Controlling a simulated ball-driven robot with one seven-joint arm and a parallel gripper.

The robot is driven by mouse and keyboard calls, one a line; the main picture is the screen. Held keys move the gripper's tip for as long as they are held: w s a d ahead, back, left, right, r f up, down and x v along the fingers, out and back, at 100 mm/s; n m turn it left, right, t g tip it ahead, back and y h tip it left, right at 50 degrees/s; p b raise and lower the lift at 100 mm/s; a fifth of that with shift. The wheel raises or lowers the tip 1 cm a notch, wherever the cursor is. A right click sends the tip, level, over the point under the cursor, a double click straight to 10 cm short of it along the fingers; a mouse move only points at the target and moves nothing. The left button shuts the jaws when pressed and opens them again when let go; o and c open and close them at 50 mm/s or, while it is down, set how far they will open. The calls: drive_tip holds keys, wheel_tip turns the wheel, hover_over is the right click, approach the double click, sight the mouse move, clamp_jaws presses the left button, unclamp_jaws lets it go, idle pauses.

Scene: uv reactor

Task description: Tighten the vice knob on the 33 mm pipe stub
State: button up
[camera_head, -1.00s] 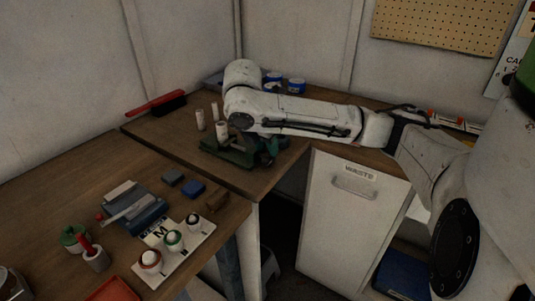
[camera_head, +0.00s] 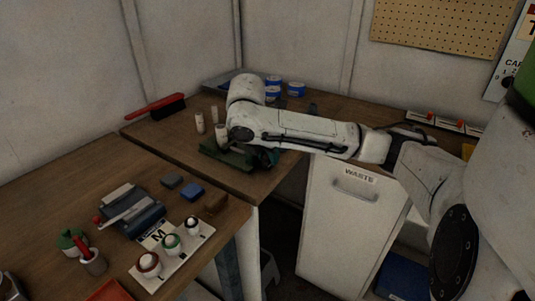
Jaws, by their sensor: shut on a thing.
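The green vice (camera_head: 222,154) sits on the back bench, near the bench's front edge. A pale pipe stub (camera_head: 222,132) stands upright at the vice, partly behind my forearm. My gripper (camera_head: 266,157) shows only as a small dark shape under my forearm, at the right end of the vice. It is shut on the vice knob, as far as I can tell; the knob and fingertips are mostly hidden. Two more pale stubs, a nearer one (camera_head: 199,122) and a farther one (camera_head: 214,113), stand on the bench to the left of the vice.
Blue cans (camera_head: 296,89) stand behind my arm. A red-handled brush (camera_head: 155,105) lies at the bench's left. The near bench holds a grey-blue device (camera_head: 131,214), a blue block (camera_head: 192,190) and a white tray of capped jars (camera_head: 190,240). A white waste cabinet (camera_head: 345,225) stands at right.

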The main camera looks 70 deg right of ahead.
drive_tip(key=shift+r+p, duration=0.15)
drive_tip(key=shift+p, duration=0.15)
drive_tip(key=y+p, duration=0.2)
drive_tip(key=p, duration=0.1)
drive_tip(key=shift+s+d+r+t, duration=0.1)
drive_tip(key=shift+d+r+t, duration=0.1)
drive_tip(key=shift+d+t, duration=0.15)
drive_tip(key=y+p, duration=0.2)
drive_tip(key=y, duration=0.1)
drive_tip(key=shift+d+f+t+p, duration=0.1)
drive_tip(key=shift+d+t+p, duration=0.2)
drive_tip(key=shift+p, duration=0.1)
drive_tip(key=y+p, duration=0.2)
drive_tip(key=d+t+y+p, duration=0.1)
drive_tip(key=y, duration=0.1)
drive_tip(key=shift+s+f, duration=0.15)
drive_tip(key=shift+f, duration=0.1)
drive_tip(key=shift+s+d+f+t+y+p, duration=0.2)
drive_tip(key=shift+y+p, duration=0.3)
drive_tip(key=shift+y, duration=0.4)
drive_tip(key=shift+w+d+f+t+y+p, duration=0.15)
drive_tip(key=shift+f+y+p, duration=0.25)
drive_tip(key=shift+y, duration=0.5)
drive_tip(key=shift+s, duration=0.1)
